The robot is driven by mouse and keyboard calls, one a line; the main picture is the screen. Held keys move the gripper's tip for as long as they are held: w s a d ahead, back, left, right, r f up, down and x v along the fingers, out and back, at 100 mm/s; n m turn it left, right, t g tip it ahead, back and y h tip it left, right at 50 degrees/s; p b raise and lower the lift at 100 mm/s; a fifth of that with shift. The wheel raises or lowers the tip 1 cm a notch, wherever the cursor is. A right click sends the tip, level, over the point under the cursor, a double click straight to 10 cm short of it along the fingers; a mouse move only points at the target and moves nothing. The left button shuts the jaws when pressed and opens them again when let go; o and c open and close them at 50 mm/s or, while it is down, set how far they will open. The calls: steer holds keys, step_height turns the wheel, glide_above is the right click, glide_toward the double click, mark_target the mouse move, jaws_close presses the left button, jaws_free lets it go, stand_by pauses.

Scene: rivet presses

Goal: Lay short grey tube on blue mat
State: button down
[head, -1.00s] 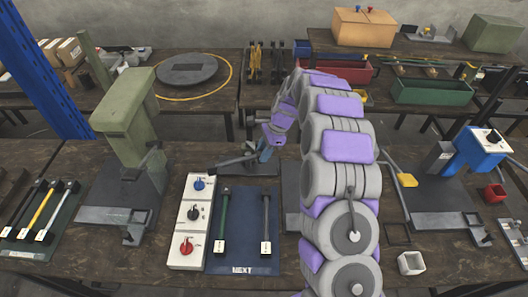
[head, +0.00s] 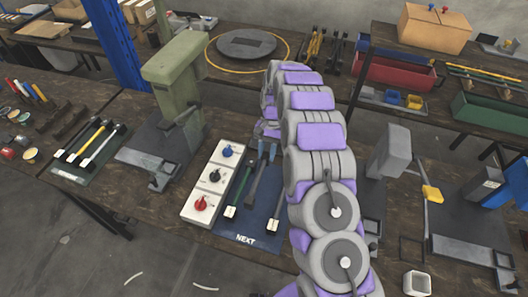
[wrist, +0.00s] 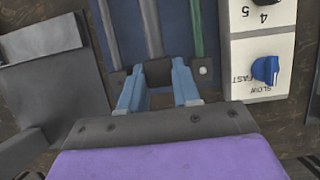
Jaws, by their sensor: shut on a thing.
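The blue mat (head: 262,210), marked NEXT, lies on the bench. A green tube (head: 239,186) with a white end lies on its left part. A grey tube (head: 281,186) with a white end lies on its right part. My gripper (head: 267,150) is over the mat's far end, its blue fingers (wrist: 158,88) shut on the short grey tube (head: 254,185). The held tube runs between the other two, roughly parallel to them. In the wrist view its dark end block (wrist: 158,72) sits between the fingers. I cannot tell if it touches the mat.
A white panel with three knobs (head: 216,178) stands close left of the mat. A green press (head: 180,90) is beyond it. A dark mat with several tubes (head: 88,145) lies further left. My arm hides much to the right; a grey press (head: 390,160) shows there.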

step_height(320, 180, down, 4)
steer(key=shift+r+p, duration=0.2)
steer(key=shift+p, duration=0.1)
steer(key=shift+f, duration=0.35)
steer(key=shift+d+f, duration=0.95)
steer(key=shift+f, duration=0.85)
steer(key=shift+a+f, duration=0.8)
steer(key=shift+f, duration=0.05)
steer(key=shift+d+r, duration=0.1)
steer(key=shift+d, duration=0.55)
steer(key=c, duration=1.1)
jaws_free()
steer(key=shift+a, duration=0.1)
steer(key=o, duration=0.4)
steer(key=shift+a, duration=0.4)
steer(key=shift+c, duration=0.2)
steer(key=shift+w+d, duration=0.1)
steer(key=shift+d, duration=0.15)
steer(key=shift+w+d+r, duration=0.1)
steer(key=shift+d+r, duration=0.05)
steer(key=shift+r, duration=0.1)
steer(key=p+v, duration=0.2)
steer(key=v, duration=1.4)
steer(key=shift+w+a+r, duration=0.2)
steer(key=shift+r, duration=0.05)
